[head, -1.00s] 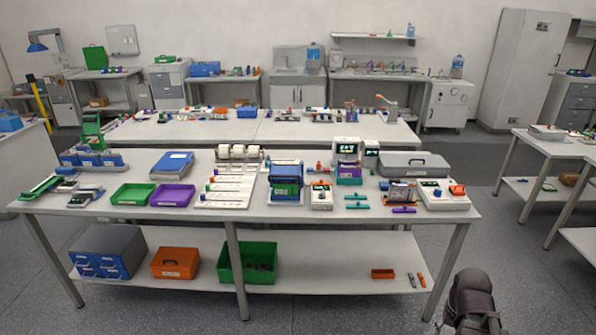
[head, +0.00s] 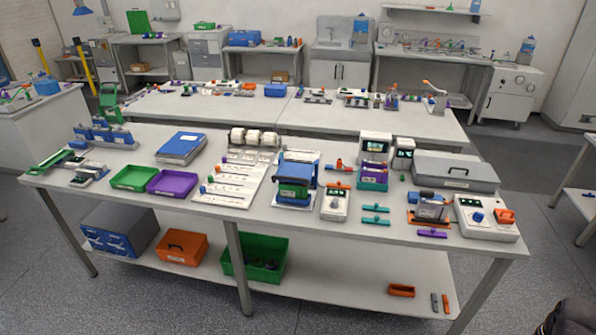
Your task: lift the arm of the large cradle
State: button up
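I cannot tell for sure which thing is the large cradle. A blue device with a dark block (head: 293,185) stands on a pale plate at the middle of the front table. A grey device on an orange base (head: 432,210) stands near the right end. On the far table, a white stand with a raised orange-tipped lever (head: 436,97) stands at the right end. A long green piece (head: 52,161) lies at the front table's left end, beside smaller green and white pieces. My gripper is not in view; only a dark part of my arm shows at the bottom right corner.
The front table (head: 330,225) is crowded, with a green tray (head: 134,178), a purple tray (head: 172,183), a grey case (head: 455,170) and a white console (head: 487,218). Bins stand on its lower shelf. Open floor lies right of the table.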

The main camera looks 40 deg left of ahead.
aim_at(288, 170)
jog(key=u, duration=0.25)
jog(key=i, duration=0.7)
jog(key=u, duration=0.6)
jog(key=i, duration=0.45)
jog(key=u, duration=0.35)
